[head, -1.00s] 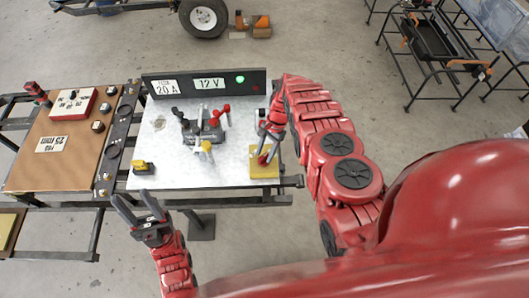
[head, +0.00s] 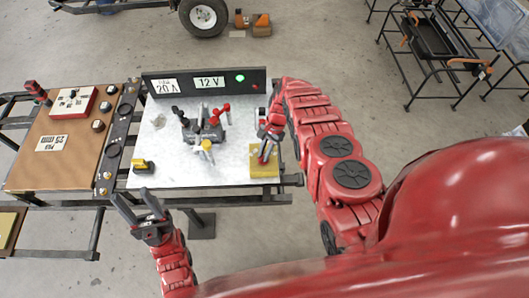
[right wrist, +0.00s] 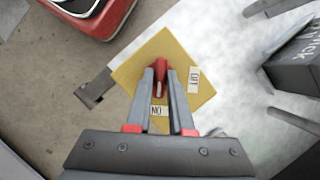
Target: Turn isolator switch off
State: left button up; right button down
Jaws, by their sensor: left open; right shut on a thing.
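The isolator switch is a yellow plate (head: 262,172) at the right end of the white work surface, with a red handle (right wrist: 160,72). In the right wrist view, an ON label (right wrist: 158,111) lies near the fingers and an OFF label (right wrist: 194,80) to the right. The handle appears to point toward ON. My right gripper (right wrist: 164,82) is shut on the red handle, a finger on each side. My left gripper (head: 138,207) is open and empty, in front of the surface's front left corner.
A dark panel (head: 170,75) stands along the back with a 12 V display (head: 209,82) and a lit green lamp (head: 240,77). A grey device with red and black clamps (head: 204,130) is mid-surface. A yellow-and-black part (head: 143,167) sits front left. A brown board (head: 60,165) lies further left.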

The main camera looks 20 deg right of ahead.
jog(key=shift+w+f+n+b, duration=0.1)
jog(key=shift+f+n+b, duration=0.1)
jog(key=shift+n+b, duration=0.65)
jog(key=n+g+h+b, duration=0.1)
jog(key=n+b, duration=0.2)
jog(key=shift+w+a+b, duration=0.1)
jog(key=shift+b, duration=0.2)
jog(key=n+h+b, duration=0.1)
jog(key=n, duration=0.1)
jog(key=n+g+b, duration=0.1)
jog(key=n, duration=0.1)
jog(key=shift+a+n+h+b, duration=0.1)
jog(key=shift+n+h+b, duration=0.15)
jog(key=shift+h+b, duration=0.15)
jog(key=n+h, duration=0.1)
jog(key=n, duration=0.1)
jog(key=shift+r+n+b, duration=0.2)
jog(key=shift+n+b, duration=0.1)
jog(key=shift+n, duration=0.1)
jog(key=n+h, duration=0.1)
jog(key=n, duration=0.2)
jog(key=n+h, duration=0.1)
jog(key=n, duration=0.1)
jog(key=shift+a+n, duration=0.15)
jog(key=shift+n, duration=0.25)
jog(key=c, duration=0.8)
grip_release()
